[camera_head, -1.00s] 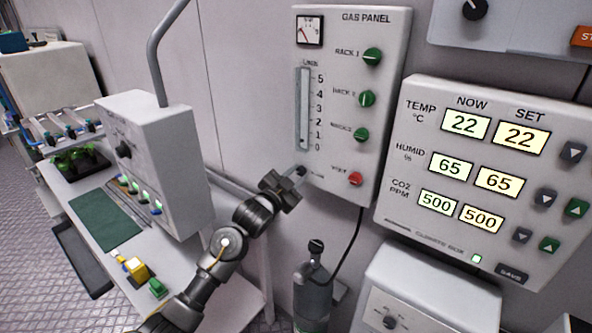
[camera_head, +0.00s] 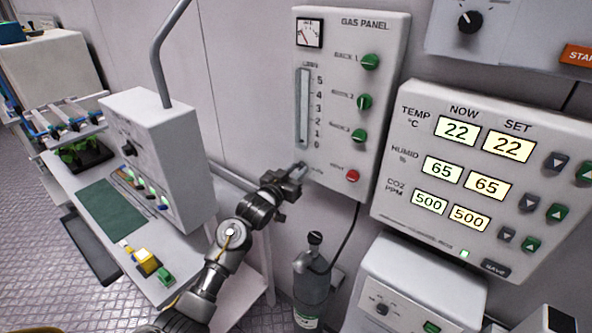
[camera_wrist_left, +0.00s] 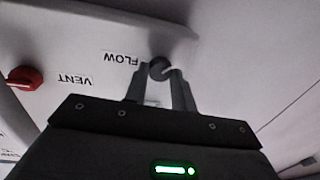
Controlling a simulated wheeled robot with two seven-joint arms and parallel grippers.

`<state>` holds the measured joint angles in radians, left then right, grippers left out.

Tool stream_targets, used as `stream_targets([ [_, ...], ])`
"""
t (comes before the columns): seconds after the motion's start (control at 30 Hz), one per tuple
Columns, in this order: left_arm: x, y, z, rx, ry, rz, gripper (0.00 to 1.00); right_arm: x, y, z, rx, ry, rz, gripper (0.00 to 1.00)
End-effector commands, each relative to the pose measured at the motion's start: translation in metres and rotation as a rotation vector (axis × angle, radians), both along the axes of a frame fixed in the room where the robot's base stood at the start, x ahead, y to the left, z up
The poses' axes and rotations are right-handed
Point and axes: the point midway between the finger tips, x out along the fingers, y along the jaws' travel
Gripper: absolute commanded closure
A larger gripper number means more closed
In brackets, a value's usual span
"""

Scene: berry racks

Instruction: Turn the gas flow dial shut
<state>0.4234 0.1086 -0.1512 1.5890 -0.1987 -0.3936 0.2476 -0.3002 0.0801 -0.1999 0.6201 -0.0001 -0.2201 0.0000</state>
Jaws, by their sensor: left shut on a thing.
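The gas panel (camera_head: 385,30) is a white box on the wall with a flow tube (camera_head: 303,110) scaled 0 to 5. My left gripper (camera_head: 298,171) is at the panel's lower left corner, below the tube. In the left wrist view the left gripper (camera_wrist_left: 160,80) is shut on a small dark round dial, the gas flow dial (camera_wrist_left: 158,66), beside the upside-down label FLOW. In the head view the gripper hides the dial. The right gripper is in neither view.
A red VENT knob (camera_head: 352,176) sits right of the gripper; it also shows in the left wrist view (camera_wrist_left: 25,78). Green rack knobs (camera_head: 364,101) are above. A gas bottle (camera_head: 312,280) stands below. A climate box (camera_head: 480,250) is at right, a bench (camera_head: 190,245) at left.

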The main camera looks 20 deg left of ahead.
Motion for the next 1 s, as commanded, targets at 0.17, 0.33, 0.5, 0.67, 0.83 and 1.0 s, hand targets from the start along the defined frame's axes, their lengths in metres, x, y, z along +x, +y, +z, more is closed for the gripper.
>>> stream_targets([
  [0.17,-0.0001,-0.0001,-0.0009,-0.008,0.004,0.0,0.97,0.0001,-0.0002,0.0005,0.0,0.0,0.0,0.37],
  [0.33,-0.0002,-0.0002,-0.001,-0.008,0.004,0.0,0.97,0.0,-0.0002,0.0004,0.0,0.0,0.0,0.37],
  [0.5,-0.0001,-0.0002,-0.0009,-0.007,0.004,0.0,0.64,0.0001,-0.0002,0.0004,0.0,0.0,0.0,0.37],
  [0.67,0.0,-0.0001,-0.0006,-0.006,0.004,0.0,0.53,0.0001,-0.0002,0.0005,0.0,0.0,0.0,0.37],
  [0.83,-0.0001,-0.0001,-0.0003,-0.006,0.003,0.0,0.53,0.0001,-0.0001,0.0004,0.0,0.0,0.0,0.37],
  [1.0,-0.0093,0.0029,-0.0027,-0.006,0.004,0.0,0.53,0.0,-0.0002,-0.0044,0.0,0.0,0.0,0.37],
])
